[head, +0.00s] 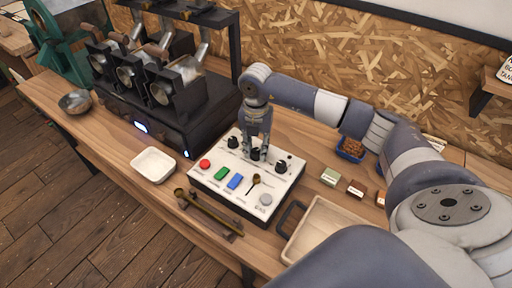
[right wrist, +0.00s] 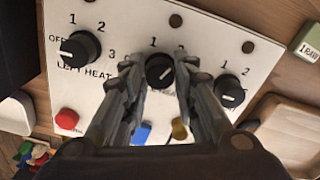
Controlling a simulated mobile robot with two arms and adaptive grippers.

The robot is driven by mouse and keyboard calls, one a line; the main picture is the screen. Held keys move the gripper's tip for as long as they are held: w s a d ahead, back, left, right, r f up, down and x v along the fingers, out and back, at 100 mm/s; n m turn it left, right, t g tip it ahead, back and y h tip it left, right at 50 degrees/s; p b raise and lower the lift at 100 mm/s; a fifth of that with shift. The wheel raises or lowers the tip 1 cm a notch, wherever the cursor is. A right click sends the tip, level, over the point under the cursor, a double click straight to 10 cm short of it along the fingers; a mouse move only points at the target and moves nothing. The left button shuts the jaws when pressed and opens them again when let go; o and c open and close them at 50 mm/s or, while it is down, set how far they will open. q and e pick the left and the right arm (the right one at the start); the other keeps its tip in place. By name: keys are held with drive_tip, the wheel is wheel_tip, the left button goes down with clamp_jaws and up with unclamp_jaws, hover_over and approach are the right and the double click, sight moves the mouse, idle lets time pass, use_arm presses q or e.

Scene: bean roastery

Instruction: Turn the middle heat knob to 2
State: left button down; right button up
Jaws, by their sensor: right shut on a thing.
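The white control panel (head: 212,178) lies on the wooden bench and carries three black heat knobs in a row. The middle heat knob (right wrist: 159,72) sits between the fingers of my right gripper (head: 257,148), which is shut on it from above. In the right wrist view the numbers 1 and 2 show above this knob; a finger covers part of its dial, and I cannot tell its pointer's direction surely. The left heat knob (right wrist: 80,49) has its white mark toward OFF. The right heat knob (right wrist: 230,90) stands free. My left gripper is not in view.
The panel also bears a red button (head: 205,164), green and blue switches and a small lever. A black roaster (head: 190,110) stands behind left, a white dish (head: 153,165) left, a wooden tray (head: 318,228) right. Small labelled blocks (head: 330,177) lie beyond the tray.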

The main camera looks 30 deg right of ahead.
sight(256, 150)
drive_tip(key=shift+w+r+m, duration=0.15)
drive_tip(key=shift+r+m, duration=0.05)
drive_tip(key=shift+m, duration=0.5)
drive_tip(key=o, duration=0.8)
drive_tip(key=shift+o, duration=1.4)
drive_tip(key=shift+f, duration=0.1)
wheel_tip(256, 150, up, 12)
